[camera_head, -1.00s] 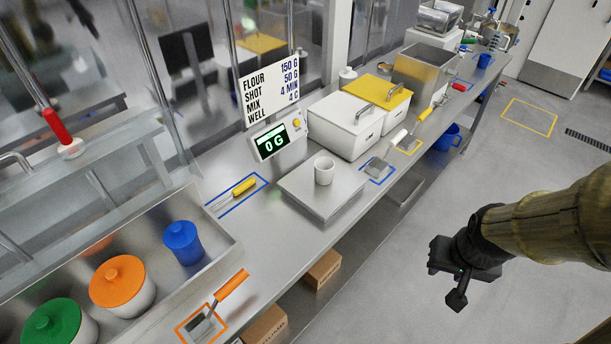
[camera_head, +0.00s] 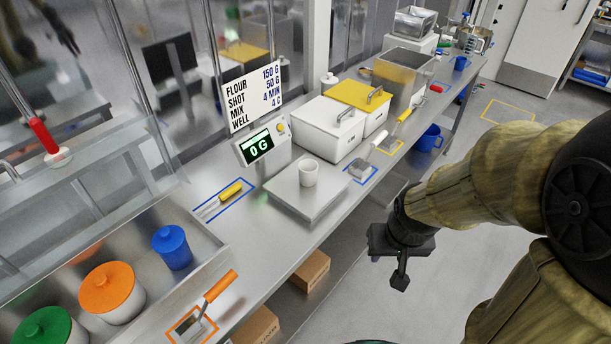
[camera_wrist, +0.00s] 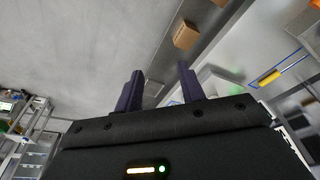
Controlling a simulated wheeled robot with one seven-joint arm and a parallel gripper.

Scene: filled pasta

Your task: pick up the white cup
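The white cup (camera_head: 308,173) stands upright on the flat metal plate of the scale (camera_head: 290,192), in the middle of the steel counter. The scale display (camera_head: 260,146) behind it reads 0 G. My gripper (camera_head: 399,276) is over the floor in front of the counter, to the right of the cup and well apart from it. In the wrist view the two dark fingers of my gripper (camera_wrist: 160,92) stand apart with nothing between them. I do not make out the cup in the wrist view.
White bins, one with a yellow lid (camera_head: 360,94), stand right of the scale. Scrapers lie in blue and yellow outlines. A yellow-handled tool (camera_head: 231,190) lies left of the scale. Lidded pots, including a blue one (camera_head: 172,248), sit in the tray at lower left. Boxes (camera_head: 311,270) are below.

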